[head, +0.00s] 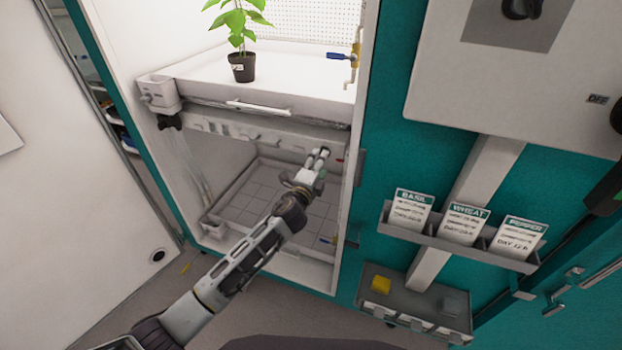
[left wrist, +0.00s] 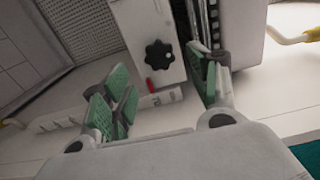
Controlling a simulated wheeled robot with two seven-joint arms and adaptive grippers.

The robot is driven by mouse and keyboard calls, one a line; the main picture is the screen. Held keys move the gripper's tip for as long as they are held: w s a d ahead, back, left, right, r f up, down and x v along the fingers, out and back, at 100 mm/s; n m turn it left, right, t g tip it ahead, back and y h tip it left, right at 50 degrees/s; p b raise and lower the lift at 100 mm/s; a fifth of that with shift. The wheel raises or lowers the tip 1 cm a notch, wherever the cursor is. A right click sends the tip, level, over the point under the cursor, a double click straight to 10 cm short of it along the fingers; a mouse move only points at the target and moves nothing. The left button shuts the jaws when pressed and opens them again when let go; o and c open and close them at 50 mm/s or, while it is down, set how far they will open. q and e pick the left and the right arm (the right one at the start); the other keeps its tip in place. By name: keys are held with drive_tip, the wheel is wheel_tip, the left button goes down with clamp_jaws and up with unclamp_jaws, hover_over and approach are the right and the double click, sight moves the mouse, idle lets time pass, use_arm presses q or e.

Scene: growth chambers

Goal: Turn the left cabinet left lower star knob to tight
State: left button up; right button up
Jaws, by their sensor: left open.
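A black star knob (head: 170,122) sits under the left front corner of the white shelf in the open left cabinet. In the left wrist view a black star knob (left wrist: 159,54) is on a pale bracket, ahead of and between the fingers; I cannot tell whether it is the same knob. My left gripper (head: 320,160) is inside the cabinet below the shelf, toward its right side. It is open and empty, its green-padded fingers (left wrist: 165,92) wide apart and not touching the knob.
A potted plant (head: 241,66) stands on the shelf (head: 300,84). A tiled lower tray (head: 245,205) lies below. A blue-handled valve (head: 340,56) is at the right wall. A card rack (head: 470,249) and a bin (head: 405,300) are on the teal front. A small red part (left wrist: 150,86) is below the wrist-view knob.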

use_arm(q)
drive_tip(key=v, duration=0.7)
idle(0.9)
